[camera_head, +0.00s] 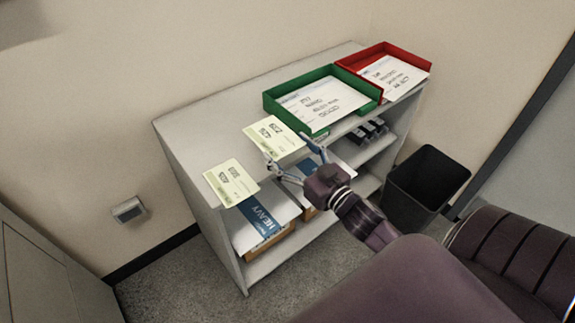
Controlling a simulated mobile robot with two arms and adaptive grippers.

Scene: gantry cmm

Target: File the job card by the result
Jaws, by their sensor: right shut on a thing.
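Two pale green-and-white cards are in view. One card (274,137) is at the fingertips of my right gripper (289,153), by the front edge of the cabinet top. The gripper is shut on this card, one finger at each side of its near end. I cannot tell whether the card touches the top. The other card (231,183) lies at the left front edge, apart from the gripper. A green tray (272,106) holding a printed sheet stands behind and right of the held card. A red tray (409,58) with another sheet stands further right. My left gripper is out of view.
The grey cabinet (195,130) has open shelves below with a blue-labelled box (262,217) and dark items (368,131). A black bin (430,180) stands at its right. The back left of the top is clear.

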